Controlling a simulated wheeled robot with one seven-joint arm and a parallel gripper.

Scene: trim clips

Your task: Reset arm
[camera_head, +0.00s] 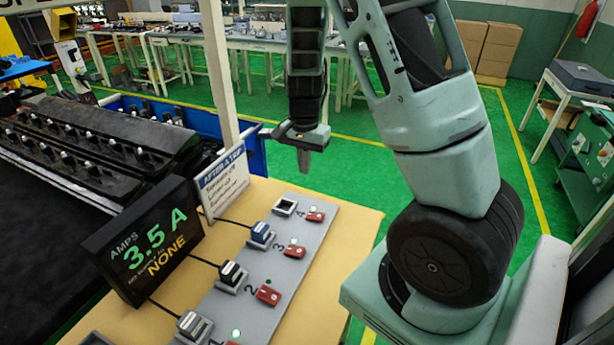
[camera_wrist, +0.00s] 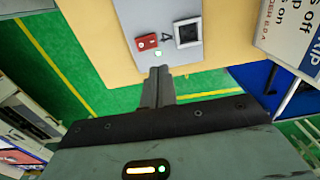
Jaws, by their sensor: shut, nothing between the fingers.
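My gripper (camera_head: 304,160) hangs from my arm, fingers down, just beyond the far end of the grey panel (camera_head: 262,288). Its two fingers are together with nothing between them; they also show in the wrist view (camera_wrist: 158,84). The fingers look apart from the panel and from the station marked 4. That station has an empty square socket (camera_head: 285,206) and a red switch (camera_head: 315,216), with a lit green light beside the switch in the wrist view (camera_wrist: 158,53). Stations 3 and 2 hold a blue plug (camera_head: 261,231) and a black plug (camera_head: 231,271). A grey plug (camera_head: 193,324) sits nearest.
A black display (camera_head: 146,240) reads "AMPS 3.5 A" and "NONE". A white "AFTER A TRIP" sign (camera_head: 224,182) stands behind it by a pale post. Dark racks fill the left. Open green floor (camera_head: 400,155) lies beyond the yellow table (camera_head: 350,222).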

